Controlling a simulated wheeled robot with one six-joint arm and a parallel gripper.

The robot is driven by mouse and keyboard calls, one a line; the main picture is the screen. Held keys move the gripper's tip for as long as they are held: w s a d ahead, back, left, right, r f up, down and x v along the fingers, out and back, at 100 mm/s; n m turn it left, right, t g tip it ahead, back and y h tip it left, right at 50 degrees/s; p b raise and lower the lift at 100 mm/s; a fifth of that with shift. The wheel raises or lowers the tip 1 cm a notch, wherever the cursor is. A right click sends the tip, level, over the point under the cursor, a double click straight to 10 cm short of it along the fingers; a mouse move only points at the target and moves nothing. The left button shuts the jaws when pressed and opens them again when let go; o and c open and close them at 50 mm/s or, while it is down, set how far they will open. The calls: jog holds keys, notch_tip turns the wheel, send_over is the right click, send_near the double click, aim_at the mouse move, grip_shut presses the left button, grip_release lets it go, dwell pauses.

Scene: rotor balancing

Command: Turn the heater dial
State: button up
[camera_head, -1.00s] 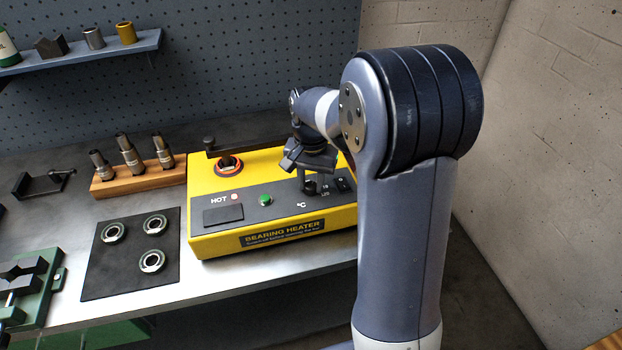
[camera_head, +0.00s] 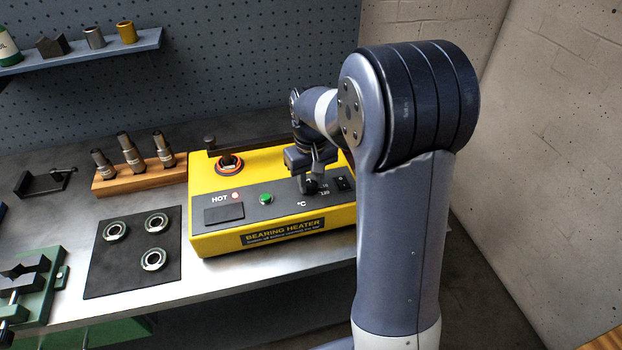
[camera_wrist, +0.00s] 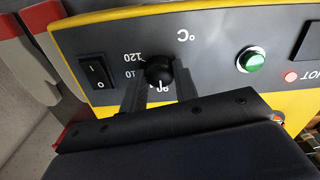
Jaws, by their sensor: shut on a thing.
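The heater dial (camera_wrist: 158,71) is a round black knob with a white mark on the grey panel of the yellow bearing heater (camera_head: 205,243). In the wrist view the dial sits between the two dark fingers of my gripper (camera_wrist: 160,85), which is shut on it. Numbers such as 120 show around the dial, and others are partly covered by the fingers. In the head view my gripper (camera_head: 309,185) reaches down to the right part of the panel, and the dial is mostly hidden there.
A black rocker switch (camera_wrist: 94,71) is close beside the dial. A green button (camera_head: 266,199) and a red HOT lamp (camera_head: 236,195) are on the same panel. A dark mat (camera_head: 105,275) with bearing rings and a wooden block (camera_head: 140,182) with cylindrical tools stand to the left.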

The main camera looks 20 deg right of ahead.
aim_at(311, 184)
dwell(0.3)
jog(key=o, duration=1)
jog(key=shift+c, duration=0.2)
jog(key=shift+r, duration=0.1)
notch_tip(311, 184, up, 11)
jog(key=shift+f, duration=0.2)
notch_tip(311, 184, down, 11)
jog(key=shift+r, duration=0.1)
dwell(0.5)
